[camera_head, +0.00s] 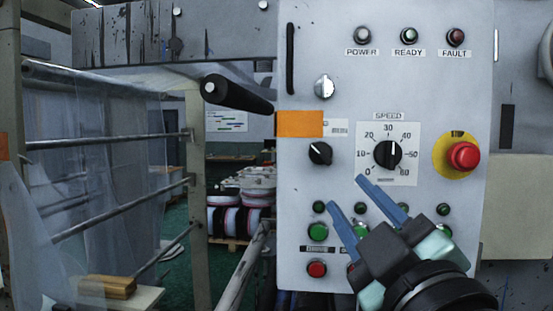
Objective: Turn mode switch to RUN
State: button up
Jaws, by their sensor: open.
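A grey control panel (350,60) fills the right half of the head view. A small black rotary knob (319,153) sits on its left side below an orange patch (300,124); it looks like the mode switch. Its white pointer mark appears turned to the upper left, and I cannot read its position labels. My gripper (346,192) is open and empty, its two blue fingers pointing up and left. The fingertips appear below and to the right of the black knob, apart from it in the picture. The gripper hides part of the lower button rows.
A SPEED dial (388,154) and a red emergency stop (463,155) are right of the knob. A silver key switch (323,86) is above. Green (318,232) and red (317,269) buttons sit below.

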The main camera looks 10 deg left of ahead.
aim_at(323, 157)
jog(key=p+x, duration=0.2)
jog(key=x, duration=0.1)
jog(key=p+x, duration=0.2)
jog(key=x, duration=0.2)
jog(key=p+x, duration=0.2)
jog(key=x, duration=0.2)
jog(key=shift+d+r, duration=0.15)
jog(key=shift+d, duration=0.1)
jog(key=shift+w+a+r+p, duration=0.1)
jog(key=shift+w+p, duration=0.25)
jog(key=shift+w, duration=0.3)
jog(key=shift+w+a, duration=0.15)
grip_shut()
